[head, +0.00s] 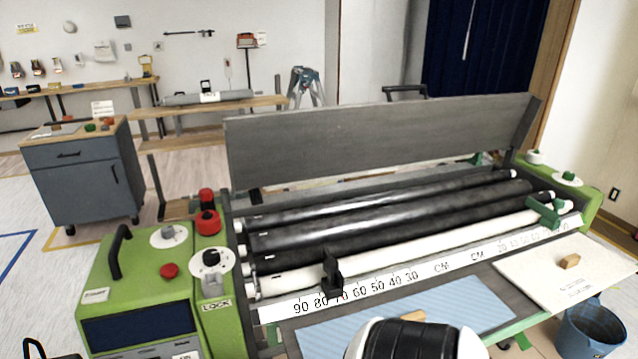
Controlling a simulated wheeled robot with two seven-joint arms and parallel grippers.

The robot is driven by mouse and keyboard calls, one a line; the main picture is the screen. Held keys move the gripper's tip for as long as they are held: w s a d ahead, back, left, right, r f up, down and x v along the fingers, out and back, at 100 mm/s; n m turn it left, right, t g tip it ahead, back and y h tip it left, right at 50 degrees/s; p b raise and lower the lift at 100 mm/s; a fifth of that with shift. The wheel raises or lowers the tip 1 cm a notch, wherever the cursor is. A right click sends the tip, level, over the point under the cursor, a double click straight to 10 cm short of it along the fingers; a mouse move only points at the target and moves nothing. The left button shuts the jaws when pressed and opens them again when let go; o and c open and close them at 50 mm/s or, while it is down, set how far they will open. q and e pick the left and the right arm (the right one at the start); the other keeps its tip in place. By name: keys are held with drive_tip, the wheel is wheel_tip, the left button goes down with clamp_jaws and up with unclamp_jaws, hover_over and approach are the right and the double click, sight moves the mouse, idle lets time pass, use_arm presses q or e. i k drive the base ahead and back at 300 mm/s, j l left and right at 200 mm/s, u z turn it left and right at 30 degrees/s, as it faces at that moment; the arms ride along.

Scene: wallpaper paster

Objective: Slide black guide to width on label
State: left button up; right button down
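The black guide (331,274) stands upright on the white ruler strip (441,267) at the front of the pasting machine. Its foot sits about between the 80 and 70 marks and partly covers the 70. A green guide (546,212) sits at the right end of the same strip. A small white label (95,295) is on the green left housing, but its writing is too small to read. Neither gripper can be made out. A white and black rounded part of mine shows at the bottom middle, apart from the black guide.
Dark rollers (385,222) lie behind the ruler, under a raised grey cover (375,137). A blue striped sheet (470,305) and a pale board (530,268) with a wooden block (569,261) lie in front. A blue bucket (594,328) stands at the lower right.

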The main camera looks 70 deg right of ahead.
sight(332, 284)
drive_tip(key=z, duration=0.4)
drive_tip(key=l+z, duration=0.1)
drive_tip(key=z, duration=1.15)
drive_tip(key=l+z, duration=0.1)
drive_tip(key=z, duration=0.3)
